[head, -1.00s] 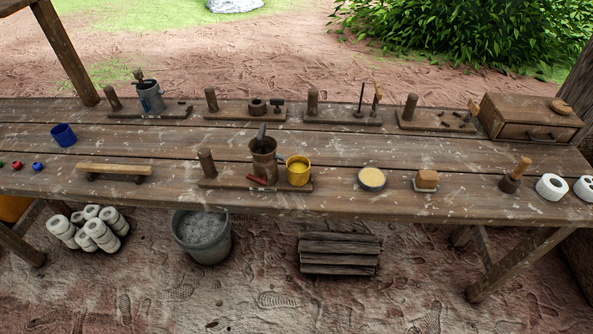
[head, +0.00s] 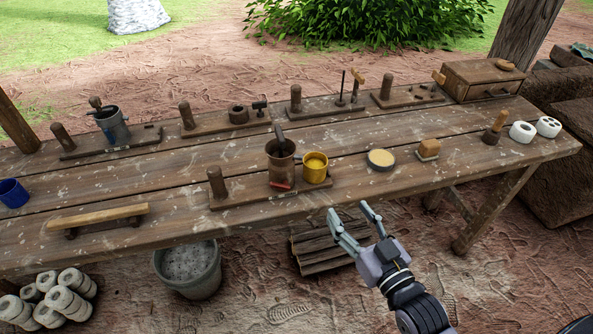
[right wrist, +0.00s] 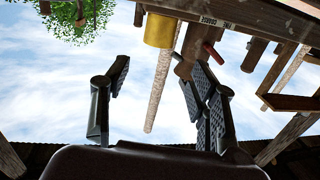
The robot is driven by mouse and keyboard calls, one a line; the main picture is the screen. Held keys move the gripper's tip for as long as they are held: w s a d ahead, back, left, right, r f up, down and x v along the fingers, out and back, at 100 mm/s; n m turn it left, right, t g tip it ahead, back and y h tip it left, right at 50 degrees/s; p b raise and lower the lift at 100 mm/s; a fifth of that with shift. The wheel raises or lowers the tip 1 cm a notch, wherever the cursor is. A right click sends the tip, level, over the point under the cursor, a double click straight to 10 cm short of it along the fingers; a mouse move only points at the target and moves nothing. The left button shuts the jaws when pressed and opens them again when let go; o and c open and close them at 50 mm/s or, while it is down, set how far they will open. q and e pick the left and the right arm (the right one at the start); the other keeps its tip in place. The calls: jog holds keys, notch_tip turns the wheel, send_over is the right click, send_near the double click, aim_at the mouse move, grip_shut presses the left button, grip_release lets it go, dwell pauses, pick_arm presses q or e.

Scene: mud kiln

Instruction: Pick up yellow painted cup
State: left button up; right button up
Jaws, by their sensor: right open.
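The yellow painted cup (head: 315,168) stands upright near the front edge of the wooden table, beside a brown pot (head: 280,163) that holds a dark tool. It looks to be on or against the right end of a wooden board (head: 235,194). My right gripper (head: 352,226) is open and empty, in front of the table edge, below and to the right of the cup. In the right wrist view the cup (right wrist: 160,30) shows above the open fingers (right wrist: 158,85), apart from them. My left gripper is not in view.
The wooden table (head: 150,180) carries a round tin (head: 380,160), a sponge-like block (head: 429,149), a blue cup (head: 12,193) and a small bench (head: 98,215). Tool boards line the back. A grey bucket (head: 188,270) and stacked wood (head: 315,255) sit below.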

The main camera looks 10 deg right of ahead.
jog(key=r, duration=0.2)
jog(key=p, duration=0.1)
send_near(315, 159)
jog(key=w, duration=0.2)
jog(key=w+a, duration=0.1)
jog(key=w, duration=0.1)
jog(key=shift+f, duration=0.1)
jog(key=shift+w+a+f, duration=0.1)
jog(key=shift+w+a, duration=0.05)
jog(key=shift+w, duration=0.85)
jog(key=shift+w+a+f, duration=0.1)
jog(key=shift+w+a, duration=0.1)
jog(key=shift+w, duration=0.75)
jog(key=shift+w+a, duration=0.15)
jog(key=shift+w, duration=0.85)
jog(key=shift+s, duration=0.1)
jog(key=c, duration=0.9)
jog(key=shift+c, duration=0.2)
